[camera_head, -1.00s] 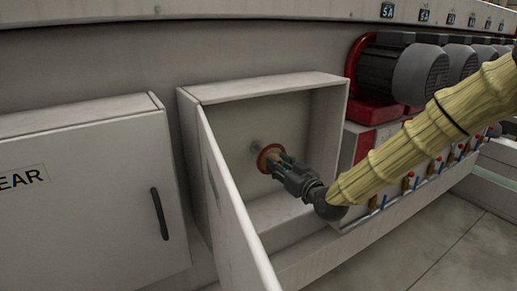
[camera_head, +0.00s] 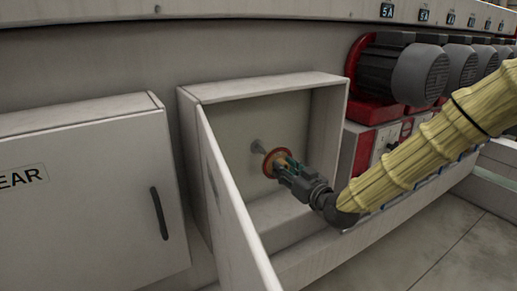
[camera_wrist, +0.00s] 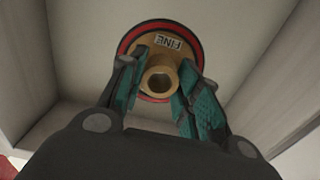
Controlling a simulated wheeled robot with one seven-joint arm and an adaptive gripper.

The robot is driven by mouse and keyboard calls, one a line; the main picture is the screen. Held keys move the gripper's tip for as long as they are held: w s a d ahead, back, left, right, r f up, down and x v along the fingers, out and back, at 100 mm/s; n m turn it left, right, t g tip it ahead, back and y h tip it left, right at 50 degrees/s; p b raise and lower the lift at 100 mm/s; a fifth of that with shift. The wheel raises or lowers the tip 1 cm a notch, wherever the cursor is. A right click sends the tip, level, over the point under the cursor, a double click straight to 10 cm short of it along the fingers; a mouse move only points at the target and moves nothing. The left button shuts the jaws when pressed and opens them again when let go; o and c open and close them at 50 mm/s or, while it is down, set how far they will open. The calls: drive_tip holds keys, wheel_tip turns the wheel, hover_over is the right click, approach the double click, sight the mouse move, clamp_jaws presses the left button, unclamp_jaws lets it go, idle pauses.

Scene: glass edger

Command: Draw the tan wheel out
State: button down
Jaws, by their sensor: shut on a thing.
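The tan wheel (camera_head: 274,158) has a red rim and is in the open cabinet (camera_head: 262,81), in front of a grey spindle (camera_head: 257,147) on the back wall. In the wrist view the wheel (camera_wrist: 180,30) shows a "FINE" label and a central hub with a hole. My gripper (camera_head: 287,166) is shut on the wheel's hub, with its teal finger pads on either side; the fingers also show in the wrist view (camera_wrist: 158,88). Whether the wheel's bore still touches the spindle tip is hard to tell.
The cabinet's door (camera_head: 228,205) stands open at the left of the opening. A closed cabinet (camera_head: 90,195) with a dark handle is farther left. Grey motors on red mounts (camera_head: 405,72) line the right side. The cabinet's right wall (camera_head: 326,128) is close to my arm.

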drive_tip(key=v, duration=0.7)
drive_tip(key=shift+s+d+b, duration=0.2)
drive_tip(key=shift+s+b, duration=0.05)
drive_tip(key=shift+b, duration=0.05)
idle(0.4)
